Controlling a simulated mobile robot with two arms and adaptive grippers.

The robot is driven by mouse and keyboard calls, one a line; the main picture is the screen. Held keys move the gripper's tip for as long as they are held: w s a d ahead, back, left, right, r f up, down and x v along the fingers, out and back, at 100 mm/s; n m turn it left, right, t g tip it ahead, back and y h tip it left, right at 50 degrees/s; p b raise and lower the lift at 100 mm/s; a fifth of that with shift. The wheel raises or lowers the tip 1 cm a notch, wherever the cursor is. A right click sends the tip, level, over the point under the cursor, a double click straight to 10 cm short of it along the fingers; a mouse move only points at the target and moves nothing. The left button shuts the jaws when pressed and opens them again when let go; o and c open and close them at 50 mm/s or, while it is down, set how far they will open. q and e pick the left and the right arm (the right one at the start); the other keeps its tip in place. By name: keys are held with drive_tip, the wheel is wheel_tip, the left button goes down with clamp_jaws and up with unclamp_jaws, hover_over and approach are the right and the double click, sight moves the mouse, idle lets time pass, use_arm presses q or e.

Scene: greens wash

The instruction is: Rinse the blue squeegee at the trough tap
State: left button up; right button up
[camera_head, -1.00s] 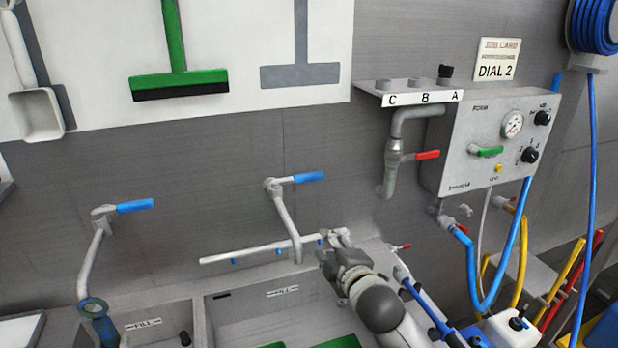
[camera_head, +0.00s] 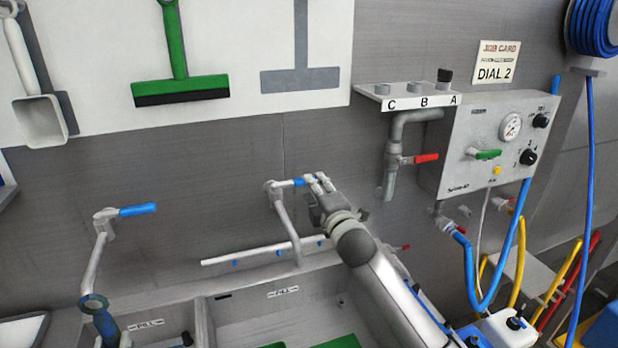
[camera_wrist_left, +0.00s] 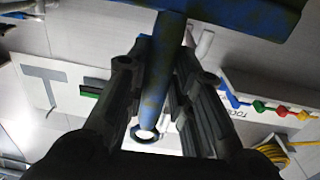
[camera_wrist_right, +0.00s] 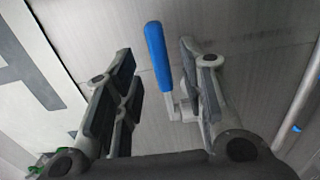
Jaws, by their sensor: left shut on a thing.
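The blue squeegee (camera_wrist_left: 157,80) is in my left gripper (camera_wrist_left: 160,95), which is shut on its handle. Its head (camera_wrist_left: 245,14) spans the top of the left wrist view, with brownish marks on the blue. Its ringed handle end (camera_head: 95,303) shows low at the left in the head view, over the left basin. My right gripper (camera_head: 318,188) is open at the blue lever of the middle trough tap (camera_head: 284,212). In the right wrist view the blue lever (camera_wrist_right: 157,57) appears between the open fingers (camera_wrist_right: 160,85), nearer the right one; contact is unclear.
A second blue-levered tap (camera_head: 98,245) stands over the left basin. A grey pipe with a red lever (camera_head: 424,158) and a dial box (camera_head: 490,140) are right of my right arm. A green squeegee (camera_head: 180,88) hangs above. The trough (camera_head: 250,300) holds green items.

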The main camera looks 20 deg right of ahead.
drive_tip(key=shift+w+a+p, duration=0.1)
drive_tip(key=shift+w+p, duration=0.45)
drive_tip(key=shift+w, duration=1.95)
drive_tip(key=shift+c, duration=0.3)
clamp_jaws()
drive_tip(key=shift+f, duration=0.1)
